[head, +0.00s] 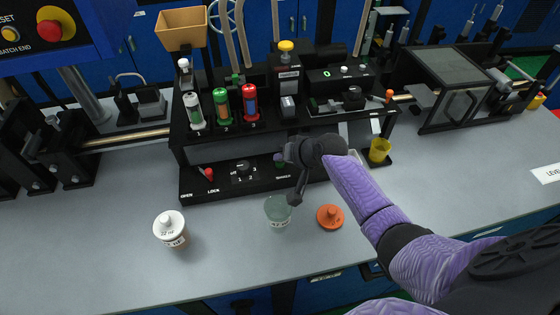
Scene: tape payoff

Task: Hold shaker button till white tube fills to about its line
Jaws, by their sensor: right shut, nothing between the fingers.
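The white tube (194,112) stands upright in slot 1 of the black machine, left of a green tube (221,108) and a red tube (250,104). Its fill level and line are too small to read. The shaker button (280,163) is a small dark green knob on the machine's low front panel, above the "SHAKER" label. My right gripper (288,157) is shut and empty right at the button, partly covering it; I cannot tell whether it presses it. A selector knob (243,166) marked off, 1, 2, 3 sits left of the button. My left gripper is not in view.
A clear cup (278,211), an orange lid (330,217) and a white-capped jar (170,227) stand on the grey bench in front. A red-tipped lever (208,174) is at the panel's left. A yellow cup (379,150) stands at right. The bench's front left is clear.

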